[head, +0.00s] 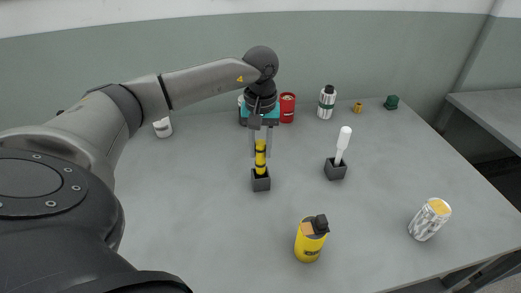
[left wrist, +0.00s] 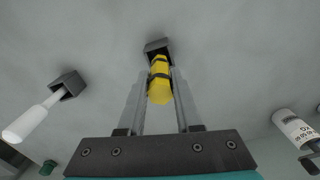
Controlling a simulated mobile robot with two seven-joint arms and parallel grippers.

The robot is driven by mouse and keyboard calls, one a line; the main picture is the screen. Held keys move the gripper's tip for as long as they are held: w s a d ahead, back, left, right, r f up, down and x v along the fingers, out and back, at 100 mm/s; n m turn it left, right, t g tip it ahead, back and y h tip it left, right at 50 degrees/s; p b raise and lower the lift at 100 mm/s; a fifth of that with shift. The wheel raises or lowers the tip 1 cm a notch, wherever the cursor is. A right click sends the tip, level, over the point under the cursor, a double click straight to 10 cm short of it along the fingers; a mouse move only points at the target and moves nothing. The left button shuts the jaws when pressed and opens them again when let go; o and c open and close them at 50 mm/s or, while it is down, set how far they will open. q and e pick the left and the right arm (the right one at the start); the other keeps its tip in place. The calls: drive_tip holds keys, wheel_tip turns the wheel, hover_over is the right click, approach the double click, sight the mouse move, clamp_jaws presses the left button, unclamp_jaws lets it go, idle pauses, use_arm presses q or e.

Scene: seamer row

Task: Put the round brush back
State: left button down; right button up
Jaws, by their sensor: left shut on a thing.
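My left gripper (head: 261,154) points down and is shut on a yellow handle with black bands (head: 260,160), which I take to be the round brush. The handle stands upright, its lower end at the mouth of a small dark square holder (head: 261,184). Its brush end is hidden, so I cannot tell how deep it sits. In the left wrist view the yellow handle (left wrist: 160,90) lies between the two fingers, with the holder (left wrist: 155,45) beyond its end. My right gripper is not in view.
A white-handled tool (head: 343,142) leans in a second dark holder (head: 335,171) to the right. A red can (head: 287,107) and a white bottle (head: 327,102) stand behind.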

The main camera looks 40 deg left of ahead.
use_arm(q)
drive_tip(key=shift+f, duration=0.3)
drive_tip(key=c, duration=0.6)
unclamp_jaws()
drive_tip(key=shift+f, duration=0.1)
wheel_tip(320, 180, up, 12)
drive_tip(key=shift+r+p, duration=0.15)
drive_tip(key=shift+p, duration=0.35)
